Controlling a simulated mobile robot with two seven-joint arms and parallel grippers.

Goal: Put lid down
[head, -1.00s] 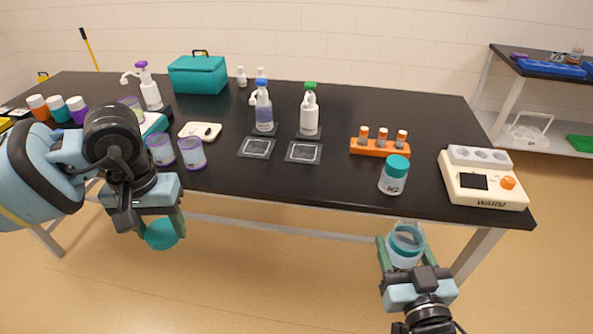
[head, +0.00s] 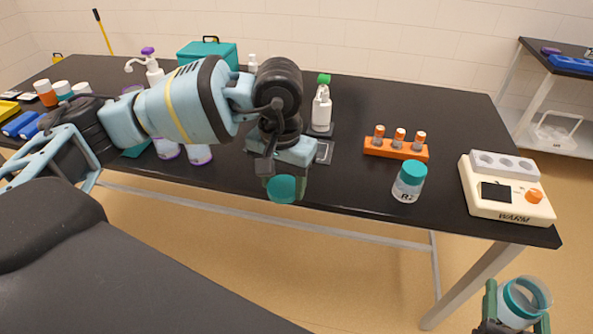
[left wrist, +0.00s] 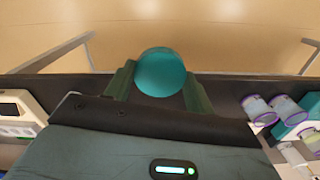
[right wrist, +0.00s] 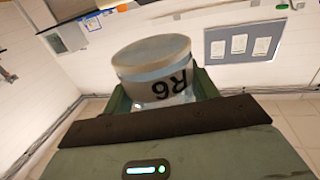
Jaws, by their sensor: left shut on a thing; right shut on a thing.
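The teal lid (head: 285,188) is held in my left gripper (head: 284,180), near the front edge of the black table. In the left wrist view the lid (left wrist: 161,72) sits between the two fingers. My right gripper (head: 516,312) is shut on an open clear jar with a teal band (head: 524,296), off the table's front right corner. In the right wrist view this jar (right wrist: 155,75) carries the mark R6, seen upside down. Another jar with a teal lid (head: 408,181) stands on the table near the front edge.
An orange rack with several small vials (head: 396,149) stands behind the lidded jar. A cream warmer (head: 506,190) is at the right end of the black table (head: 350,200). A green-topped bottle (head: 321,107) stands behind my left gripper. Purple-rimmed cups (head: 199,155) are partly hidden by my left arm.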

